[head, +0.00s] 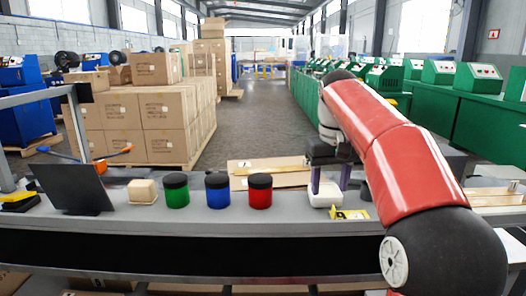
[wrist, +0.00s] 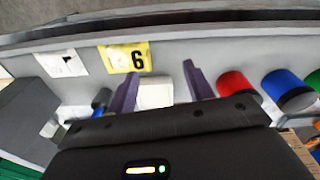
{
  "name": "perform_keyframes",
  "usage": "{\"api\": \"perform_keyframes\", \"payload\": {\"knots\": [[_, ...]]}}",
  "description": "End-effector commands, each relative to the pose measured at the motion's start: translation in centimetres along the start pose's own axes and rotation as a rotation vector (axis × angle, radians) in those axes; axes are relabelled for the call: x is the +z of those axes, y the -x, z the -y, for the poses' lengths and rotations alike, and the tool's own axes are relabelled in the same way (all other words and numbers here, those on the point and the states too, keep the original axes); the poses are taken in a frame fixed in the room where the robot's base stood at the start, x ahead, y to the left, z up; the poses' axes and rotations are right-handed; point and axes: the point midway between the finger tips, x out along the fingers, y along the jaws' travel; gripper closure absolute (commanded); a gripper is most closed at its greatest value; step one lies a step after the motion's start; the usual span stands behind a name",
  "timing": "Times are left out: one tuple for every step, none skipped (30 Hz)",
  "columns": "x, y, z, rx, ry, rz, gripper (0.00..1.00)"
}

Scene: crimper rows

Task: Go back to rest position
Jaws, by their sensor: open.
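My gripper (head: 329,190) is open at the right end of the row on the grey bench, its purple fingers pointing down. A small white block-like object (head: 325,200) is below it. In the wrist view the white object (wrist: 155,93) shows between the spread fingertips of my gripper (wrist: 160,80), with gaps at the sides. I cannot tell how high the fingertips are above the bench.
Red (head: 260,192), blue (head: 218,191) and green (head: 176,191) black-lidded jars stand left of my gripper. Farther left are a cream block (head: 143,192) and a dark panel (head: 77,188). A yellow numbered card (head: 350,214) lies at the bench front. Cardboard lies behind.

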Motion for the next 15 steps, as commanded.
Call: {"api": "perform_keyframes", "payload": {"knots": [[1.0,0.3,0.3,0.005,-0.003,-0.013,0.48],[1.4,0.3,0.4,0.008,-0.005,-0.021,0.48],[2.2,0.4,0.6,0.012,-0.008,-0.033,0.48],[2.8,0.5,0.7,0.014,-0.01,-0.042,0.48],[3.4,0.5,0.8,0.018,-0.013,-0.053,0.48],[4.4,0.5,1.1,0.021,-0.017,-0.068,0.48],[5.3,0.4,1.2,0.025,-0.021,-0.08,0.48],[6.2,0.4,1.4,0.028,-0.026,-0.095,0.48],[7.7,0.2,1.6,0.032,-0.033,-0.116,0.48],[8.9,-0.1,1.8,0.035,-0.04,-0.133,0.48],[10.1,-0.4,2.0,0.038,-0.046,-0.151,0.48],[11.7,-1.0,2.2,0.04,-0.055,-0.175,0.48],[13.0,-1.5,2.4,0.041,-0.062,-0.193,0.48],[14.2,-2.0,2.5,0.042,-0.069,-0.211,0.48],[15.9,-2.9,2.8,0.041,-0.079,-0.234,0.48]]}}
